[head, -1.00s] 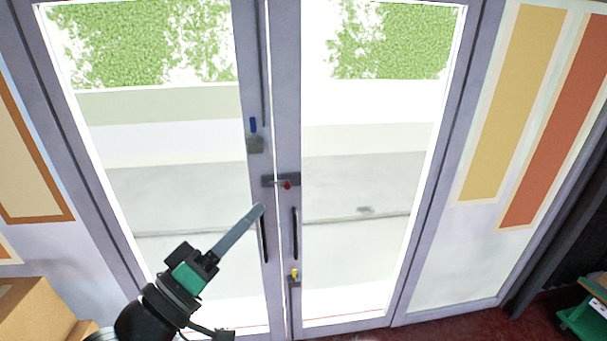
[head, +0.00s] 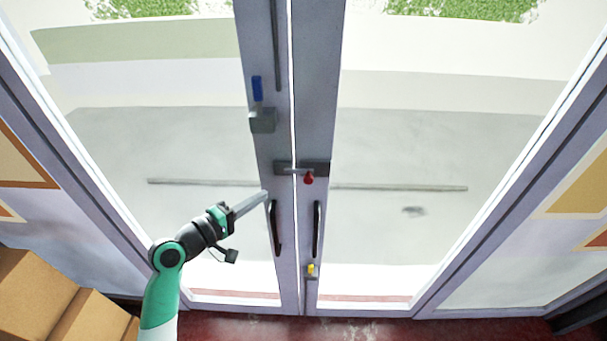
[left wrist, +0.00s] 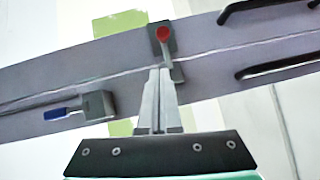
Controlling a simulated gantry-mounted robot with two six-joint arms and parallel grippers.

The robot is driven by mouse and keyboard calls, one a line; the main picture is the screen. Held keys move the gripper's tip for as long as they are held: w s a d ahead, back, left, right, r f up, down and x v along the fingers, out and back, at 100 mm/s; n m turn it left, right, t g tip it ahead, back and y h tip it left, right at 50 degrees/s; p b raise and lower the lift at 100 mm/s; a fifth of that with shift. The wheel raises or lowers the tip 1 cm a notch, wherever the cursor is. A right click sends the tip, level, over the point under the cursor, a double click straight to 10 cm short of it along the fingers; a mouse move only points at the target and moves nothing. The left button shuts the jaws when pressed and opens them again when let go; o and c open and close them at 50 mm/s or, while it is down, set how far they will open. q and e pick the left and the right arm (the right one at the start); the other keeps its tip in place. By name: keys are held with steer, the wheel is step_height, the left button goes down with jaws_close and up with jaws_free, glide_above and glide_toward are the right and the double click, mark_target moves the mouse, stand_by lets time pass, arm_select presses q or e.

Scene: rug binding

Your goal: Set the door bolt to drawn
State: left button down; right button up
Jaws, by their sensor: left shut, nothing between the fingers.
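A bolt (head: 287,169) with a dark plate and a red knob (head: 308,178) sits where the two door leaves meet. Its bar appears to span the seam, with the knob on the right leaf. In the left wrist view the red knob (left wrist: 163,33) shows ahead of the fingertips. My left gripper (head: 264,194) is shut and empty, below and left of the bolt, in front of the left leaf's edge. In the left wrist view its fingers (left wrist: 158,75) lie together and point toward the bolt; contact cannot be made out. My right gripper is not in view.
A blue lever (head: 257,89) on a grey box (head: 262,121) is higher on the left leaf. Two dark pull handles (head: 317,229) flank the seam below the bolt. A yellow-knobbed fitting (head: 311,270) sits lower. Cardboard boxes (head: 35,295) stand at lower left.

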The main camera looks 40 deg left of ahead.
arm_select(q)
steer(key=shift+s+a+f, duration=0.25)
steer(key=shift+s+a, duration=0.35)
steer(key=shift+s, duration=0.05)
steer(key=w+d+f+b, duration=0.1)
steer(key=w+b, duration=0.1)
steer(key=w, duration=0.4)
steer(key=w+d+b, duration=0.1)
steer(key=w+b, duration=0.1)
steer(key=w, duration=0.5)
steer(key=shift+d+f, duration=0.35)
